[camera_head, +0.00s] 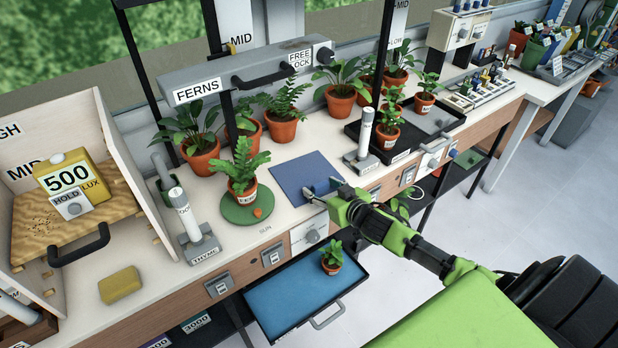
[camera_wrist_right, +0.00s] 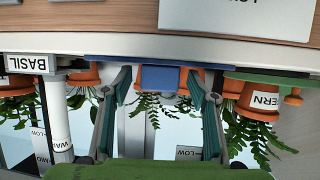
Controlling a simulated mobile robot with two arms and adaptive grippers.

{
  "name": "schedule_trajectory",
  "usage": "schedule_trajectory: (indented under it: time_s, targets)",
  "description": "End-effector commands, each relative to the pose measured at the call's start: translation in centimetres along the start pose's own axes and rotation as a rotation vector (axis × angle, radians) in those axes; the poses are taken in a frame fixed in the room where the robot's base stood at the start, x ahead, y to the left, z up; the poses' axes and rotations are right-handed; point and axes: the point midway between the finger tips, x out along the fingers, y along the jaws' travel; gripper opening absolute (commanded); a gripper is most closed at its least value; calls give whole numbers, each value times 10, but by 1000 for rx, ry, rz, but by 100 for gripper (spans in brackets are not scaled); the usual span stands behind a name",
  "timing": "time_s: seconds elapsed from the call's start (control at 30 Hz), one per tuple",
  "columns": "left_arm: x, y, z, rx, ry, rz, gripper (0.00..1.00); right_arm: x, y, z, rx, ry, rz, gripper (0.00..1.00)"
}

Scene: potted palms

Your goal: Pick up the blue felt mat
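The blue felt mat (camera_head: 298,172) lies flat on the white bench top, between the round green mat and the labelled white post. A small blue tab stands up at its front right part. My right gripper (camera_head: 321,188) reaches in over the bench's front edge, its fingers on either side of the tab. In the upside-down right wrist view the mat (camera_wrist_right: 105,60) is a thin strip seen edge-on. The tab (camera_wrist_right: 160,79) sits between the spread fingers of my right gripper (camera_wrist_right: 161,76), with gaps on both sides. My left gripper is not in view.
A potted fern (camera_head: 241,172) stands on the round green mat (camera_head: 257,212) to the left. The labelled post (camera_head: 364,136) is close on the right. A blue-lined open drawer (camera_head: 290,292) with a small potted plant (camera_head: 331,258) juts out below.

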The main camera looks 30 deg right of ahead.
Motion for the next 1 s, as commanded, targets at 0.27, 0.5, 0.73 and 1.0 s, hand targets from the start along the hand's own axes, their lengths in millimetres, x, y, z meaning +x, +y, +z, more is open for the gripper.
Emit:
schedule_trajectory:
  time_s: [0.27, 0.5, 0.73, 1.0]
  targets:
    - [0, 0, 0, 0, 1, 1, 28, 0, 0, 0, 0, 1, 0, 12]
    - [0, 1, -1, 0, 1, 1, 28, -2, 0, -4, -1, 2, 0, 12]
    - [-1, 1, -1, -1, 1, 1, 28, -16, 0, -40, -5, 5, -1, 12]
    - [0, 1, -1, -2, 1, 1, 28, -34, 0, -83, -2, 3, 0, 12]
